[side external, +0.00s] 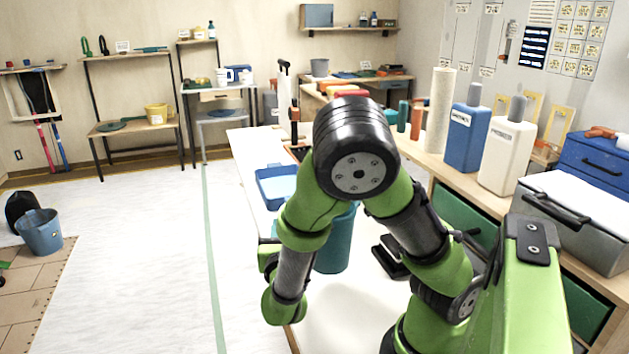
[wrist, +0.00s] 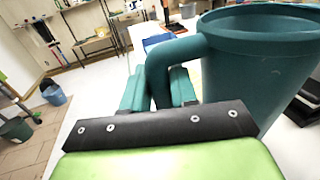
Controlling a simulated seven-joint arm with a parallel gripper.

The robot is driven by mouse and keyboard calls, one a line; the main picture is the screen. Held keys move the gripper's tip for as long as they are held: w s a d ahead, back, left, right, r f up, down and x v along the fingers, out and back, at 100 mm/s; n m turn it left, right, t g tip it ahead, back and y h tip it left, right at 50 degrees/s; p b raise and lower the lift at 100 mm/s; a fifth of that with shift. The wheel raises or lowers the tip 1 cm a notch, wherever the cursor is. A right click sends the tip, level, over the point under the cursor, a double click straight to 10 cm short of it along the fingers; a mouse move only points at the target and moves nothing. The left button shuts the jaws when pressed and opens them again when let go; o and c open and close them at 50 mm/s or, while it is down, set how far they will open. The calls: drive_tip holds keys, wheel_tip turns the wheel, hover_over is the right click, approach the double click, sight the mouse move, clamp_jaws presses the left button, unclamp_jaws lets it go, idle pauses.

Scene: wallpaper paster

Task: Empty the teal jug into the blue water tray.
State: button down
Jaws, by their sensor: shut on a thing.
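The teal jug (side external: 337,243) stands roughly upright over the white table, partly hidden behind my arm in the side view. In the wrist view the jug (wrist: 258,80) fills the right side, with its handle (wrist: 160,72) towards my gripper (wrist: 160,90). My gripper is shut on the handle, one teal finger on each side of it. Whether the jug's base touches the table is hard to tell, and its contents are not visible. The blue water tray (side external: 268,190) lies on the table beyond the jug, partly hidden by my arm; part of it shows in the wrist view (wrist: 157,40).
A dark flat device (side external: 388,262) lies right of the jug. A blue bottle (side external: 466,135), a white bottle (side external: 507,155) and a pale roll (side external: 440,100) stand on the right-hand bench. A blue bucket (side external: 40,232) is on the floor at left. The table's left edge is near.

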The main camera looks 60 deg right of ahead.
wheel_tip(320, 180, up, 2)
drive_tip(key=shift+r, duration=0.1)
drive_tip(key=shift+w+d+r+g, duration=0.15)
drive_tip(key=shift+w+d+g, duration=0.05)
drive_tip(key=shift+d+g, duration=0.1)
drive_tip(key=w+d+r+m+g+h, duration=0.1)
drive_tip(key=w+d+r+m+g, duration=0.1)
drive_tip(key=w+d, duration=0.95)
drive_tip(key=w+d+r+m+g+h, duration=0.1)
drive_tip(key=w+d+r+g, duration=0.15)
drive_tip(key=w+d, duration=0.85)
drive_tip(key=w+a+f+n+t+y, duration=0.1)
drive_tip(key=w+f+n+t+y, duration=0.1)
drive_tip(key=w+f, duration=0.4)
drive_tip(key=w+a+f+n+t+y, duration=0.1)
drive_tip(key=w+f+n+t, duration=0.3)
drive_tip(key=w, duration=0.7)
wheel_tip(320, 180, down, 3)
drive_tip(key=t+y, duration=0.1)
drive_tip(key=t, duration=0.2)
drive_tip(key=shift+w+a+r+y, duration=0.15)
drive_tip(key=shift+a+y, duration=0.2)
drive_tip(key=shift+y, duration=0.05)
